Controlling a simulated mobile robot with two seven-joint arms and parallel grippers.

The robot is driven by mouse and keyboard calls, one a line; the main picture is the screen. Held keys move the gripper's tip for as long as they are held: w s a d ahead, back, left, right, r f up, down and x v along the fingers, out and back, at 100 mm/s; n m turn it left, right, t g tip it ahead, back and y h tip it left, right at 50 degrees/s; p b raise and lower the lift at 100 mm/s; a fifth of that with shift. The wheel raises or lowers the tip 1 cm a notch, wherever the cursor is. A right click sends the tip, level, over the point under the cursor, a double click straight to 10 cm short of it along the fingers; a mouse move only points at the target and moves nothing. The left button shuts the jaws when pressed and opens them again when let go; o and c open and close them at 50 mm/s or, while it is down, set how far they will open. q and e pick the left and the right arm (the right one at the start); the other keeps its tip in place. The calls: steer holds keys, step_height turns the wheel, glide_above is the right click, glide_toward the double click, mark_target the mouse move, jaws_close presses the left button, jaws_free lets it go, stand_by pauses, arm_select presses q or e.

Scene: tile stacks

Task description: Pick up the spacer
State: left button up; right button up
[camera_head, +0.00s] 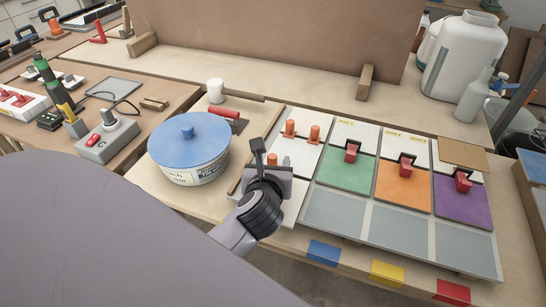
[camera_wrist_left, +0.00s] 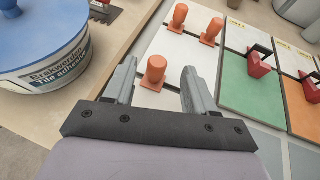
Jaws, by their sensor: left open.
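Orange peg-like spacers stand upright on white tiles. The nearest spacer (camera_wrist_left: 155,70) lies between the two spread fingers of my left gripper (camera_wrist_left: 157,85) in the left wrist view. The fingers are apart from it, with a gap on each side. In the head view that spacer (camera_head: 272,159) shows as a small orange patch, mostly hidden by my open left gripper (camera_head: 271,160). Two more spacers stand farther back, a left one (camera_head: 290,127) and a right one (camera_head: 314,133). They also show in the left wrist view (camera_wrist_left: 180,16). My right gripper is not in view.
A blue-lidded adhesive tub (camera_head: 190,150) stands just left of my gripper. Green (camera_head: 345,174), orange (camera_head: 404,187) and purple (camera_head: 462,204) tiles, each with a red-handled piece on it, lie to the right. Grey panels (camera_head: 400,228) lie in front. A white-headed mallet (camera_head: 216,91) lies behind.

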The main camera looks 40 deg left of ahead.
mark_target(273, 155)
arm_select(q)
steer(key=shift+x, duration=3.1)
steer(key=shift+s+a+f, duration=0.1)
steer(key=shift+s+f, duration=0.05)
steer(key=shift+f, duration=0.05)
steer(key=c, duration=1)
